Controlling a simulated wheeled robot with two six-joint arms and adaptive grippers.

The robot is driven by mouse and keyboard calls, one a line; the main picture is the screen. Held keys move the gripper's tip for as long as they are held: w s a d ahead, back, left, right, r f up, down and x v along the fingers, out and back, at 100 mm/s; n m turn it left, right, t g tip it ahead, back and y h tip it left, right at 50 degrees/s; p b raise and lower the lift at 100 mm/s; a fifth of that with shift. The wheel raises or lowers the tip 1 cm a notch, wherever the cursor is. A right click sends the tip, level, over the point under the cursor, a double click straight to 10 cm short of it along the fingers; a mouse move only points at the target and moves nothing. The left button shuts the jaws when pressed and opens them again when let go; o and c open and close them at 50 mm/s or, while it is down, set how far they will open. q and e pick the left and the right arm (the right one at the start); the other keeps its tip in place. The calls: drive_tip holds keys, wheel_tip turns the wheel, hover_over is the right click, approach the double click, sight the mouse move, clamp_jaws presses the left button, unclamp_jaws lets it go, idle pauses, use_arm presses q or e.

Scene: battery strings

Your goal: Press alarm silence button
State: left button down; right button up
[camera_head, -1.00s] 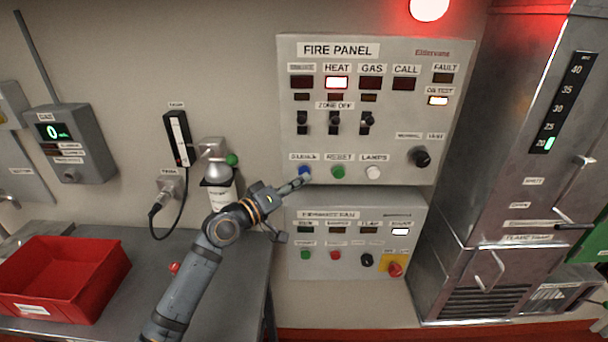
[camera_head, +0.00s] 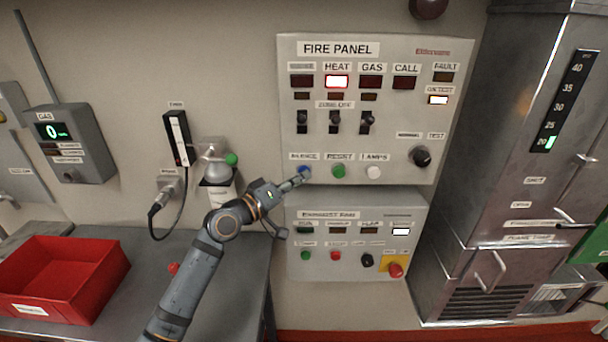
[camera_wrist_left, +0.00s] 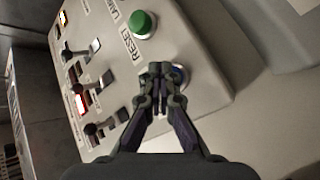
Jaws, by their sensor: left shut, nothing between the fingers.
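The fire panel (camera_head: 450,120) is a grey box on the wall with lit HEAT and ON TEST windows. Its blue silence button (camera_head: 304,170) is at the lower left, beside the green reset button (camera_head: 338,171) and the white lamps button (camera_head: 373,172). My left gripper (camera_head: 299,180) is shut and empty, its tips at the blue button. In the left wrist view the closed fingertips (camera_wrist_left: 160,70) overlap the blue button (camera_wrist_left: 179,76) and partly hide it; I cannot tell whether they touch. The green button (camera_wrist_left: 142,24) is just above. My right gripper is out of view.
The exhaust fan panel (camera_head: 413,222) is right below, with a red knob (camera_head: 396,269) on yellow. A dark alarm lamp (camera_head: 428,8) is above the fire panel. A red bin (camera_head: 62,280) stands on the bench at left. A metal cabinet (camera_head: 500,150) is at right.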

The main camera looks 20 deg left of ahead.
use_arm(q)
drive_tip(key=shift+w, duration=0.15)
idle(0.3)
drive_tip(key=shift+s+d+p, duration=0.25)
drive_tip(key=shift+s+p, duration=0.15)
drive_tip(key=shift+s, duration=0.65)
drive_tip(key=s+p, duration=0.1)
drive_tip(key=s, duration=0.1)
drive_tip(key=s+d+p, duration=0.1)
drive_tip(key=s, duration=0.1)
drive_tip(key=shift+s+d, duration=0.2)
drive_tip(key=shift+s, duration=0.15)
drive_tip(key=shift+f, duration=0.1)
